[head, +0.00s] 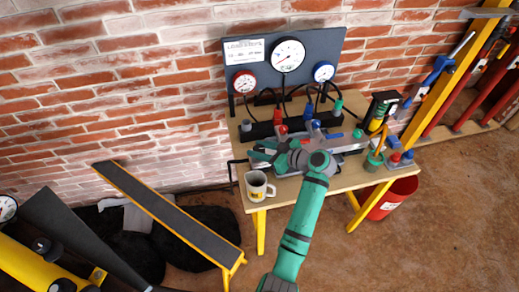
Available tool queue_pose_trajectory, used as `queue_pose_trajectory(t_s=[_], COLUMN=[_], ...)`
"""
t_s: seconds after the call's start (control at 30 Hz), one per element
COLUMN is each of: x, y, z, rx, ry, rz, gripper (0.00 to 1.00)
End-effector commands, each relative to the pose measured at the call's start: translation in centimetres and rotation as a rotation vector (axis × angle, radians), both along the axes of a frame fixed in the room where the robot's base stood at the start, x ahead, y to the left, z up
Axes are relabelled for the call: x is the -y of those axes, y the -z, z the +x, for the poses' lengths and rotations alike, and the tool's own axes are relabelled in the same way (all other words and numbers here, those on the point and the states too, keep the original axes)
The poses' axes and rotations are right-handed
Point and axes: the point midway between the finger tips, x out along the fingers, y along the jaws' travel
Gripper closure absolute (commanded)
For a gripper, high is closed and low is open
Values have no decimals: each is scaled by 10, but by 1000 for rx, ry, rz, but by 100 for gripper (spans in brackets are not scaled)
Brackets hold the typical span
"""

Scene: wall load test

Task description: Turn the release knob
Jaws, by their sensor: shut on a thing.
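My gripper (258,152) reaches over the worktable from the right, its fingers pointing left above the front part of the metal pump unit (286,187). The fingers are closed around a small part at the unit's left end, which I take to be the release knob. The fingers and wrist mostly hide it, so its shape and turn angle cannot be made out. A red fitting (282,129) and a blue fitting (309,126) stand just behind the gripper on the black manifold (258,132).
A gauge panel (325,45) stands at the back of the wooden table (256,200). A mug (258,187) stands close below the gripper at the front left edge. A green-handled tool (374,160) and a meter (381,108) stand right. A red bucket (390,200) is below; a bench (165,210) stands left.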

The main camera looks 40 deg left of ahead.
Motion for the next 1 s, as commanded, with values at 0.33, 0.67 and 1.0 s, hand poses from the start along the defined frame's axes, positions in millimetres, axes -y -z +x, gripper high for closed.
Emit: queue_pose_trajectory(t_s=[0.33, 0.67, 1.0], x=[1, 0, 2], y=[1, 2, 1], z=[1, 1, 2], rx=[-1, 0, -1], ry=[-72, -74, -72], rz=[-2, -3, -2], gripper=[87, 87, 46])
